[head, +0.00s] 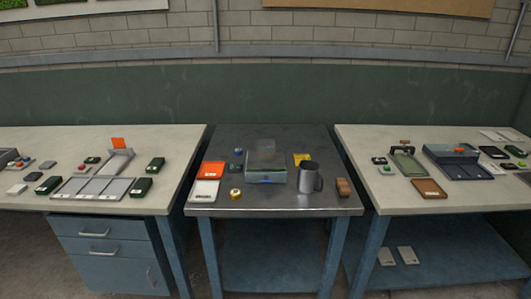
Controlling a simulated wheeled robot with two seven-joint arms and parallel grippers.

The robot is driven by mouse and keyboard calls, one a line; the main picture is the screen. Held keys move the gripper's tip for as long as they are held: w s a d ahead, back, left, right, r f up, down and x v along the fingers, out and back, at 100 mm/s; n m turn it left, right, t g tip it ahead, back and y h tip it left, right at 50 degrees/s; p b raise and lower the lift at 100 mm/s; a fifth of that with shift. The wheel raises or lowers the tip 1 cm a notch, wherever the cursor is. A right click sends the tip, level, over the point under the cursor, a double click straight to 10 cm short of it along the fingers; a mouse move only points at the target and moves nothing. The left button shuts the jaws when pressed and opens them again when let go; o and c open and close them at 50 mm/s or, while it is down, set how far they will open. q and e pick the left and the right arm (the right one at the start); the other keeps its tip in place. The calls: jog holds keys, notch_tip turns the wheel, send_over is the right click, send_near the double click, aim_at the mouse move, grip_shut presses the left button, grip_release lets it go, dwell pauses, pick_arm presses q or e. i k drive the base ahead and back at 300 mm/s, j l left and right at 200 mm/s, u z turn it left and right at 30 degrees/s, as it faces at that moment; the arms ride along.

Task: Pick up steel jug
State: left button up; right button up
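The steel jug (308,178) is a dark grey metal mug-like vessel with a handle on its right side. It stands upright on the right part of the middle metal-topped table (265,212), near the front. Neither my left nor my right gripper shows in the head view, and nothing touches the jug from above.
Cluttered pale tables (180,150) (385,205) flank gaps.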

aim_at(308, 181)
jog(key=i+l, duration=1.05)
jog(key=i, duration=0.15)
